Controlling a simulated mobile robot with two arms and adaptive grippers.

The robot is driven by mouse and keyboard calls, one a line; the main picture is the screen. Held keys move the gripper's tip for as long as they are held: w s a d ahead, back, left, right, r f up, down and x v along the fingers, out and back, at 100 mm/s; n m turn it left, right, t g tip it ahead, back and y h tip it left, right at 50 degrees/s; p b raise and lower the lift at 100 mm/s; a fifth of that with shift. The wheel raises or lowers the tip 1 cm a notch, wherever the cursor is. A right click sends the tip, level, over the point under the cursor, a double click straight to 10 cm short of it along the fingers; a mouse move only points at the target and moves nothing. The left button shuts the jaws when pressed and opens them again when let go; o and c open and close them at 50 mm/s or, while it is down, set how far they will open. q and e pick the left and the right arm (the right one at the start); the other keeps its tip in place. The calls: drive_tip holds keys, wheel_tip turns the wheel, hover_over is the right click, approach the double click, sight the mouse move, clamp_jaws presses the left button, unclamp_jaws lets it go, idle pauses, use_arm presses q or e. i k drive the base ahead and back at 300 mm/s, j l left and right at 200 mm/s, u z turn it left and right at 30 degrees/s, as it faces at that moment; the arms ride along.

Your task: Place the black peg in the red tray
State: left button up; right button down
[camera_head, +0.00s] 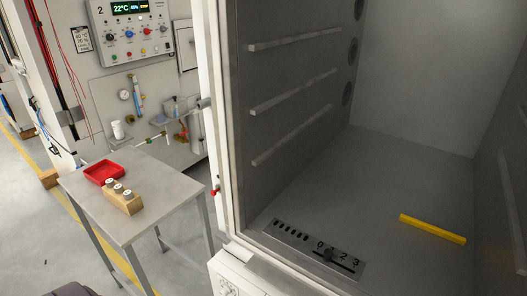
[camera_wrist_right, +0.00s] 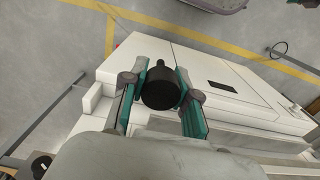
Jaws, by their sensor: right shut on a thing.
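The black peg (camera_wrist_right: 161,88) is between the teal-padded fingers of my right gripper (camera_wrist_right: 158,92) in the right wrist view. The gripper is shut on it, with floor and a white cabinet below. The red tray (camera_head: 104,172) lies on the small grey table at the left of the head view; no peg shows in it. Neither gripper shows in the head view.
A wooden block (camera_head: 124,203) with several silver-topped pieces stands beside the tray on the table (camera_head: 165,190). A yellow bar (camera_head: 432,229) lies on the chamber floor. The chamber's white frame (camera_head: 222,130) rises between the table and the chamber interior.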

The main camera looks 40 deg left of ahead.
sight(105, 176)
drive_tip(key=j+u, duration=0.25)
drive_tip(key=u, duration=0.15)
drive_tip(key=j+u, duration=0.55)
drive_tip(key=u, duration=0.25)
drive_tip(key=i+j+u, duration=0.15)
drive_tip(key=u, duration=0.2)
drive_tip(key=j, duration=0.1)
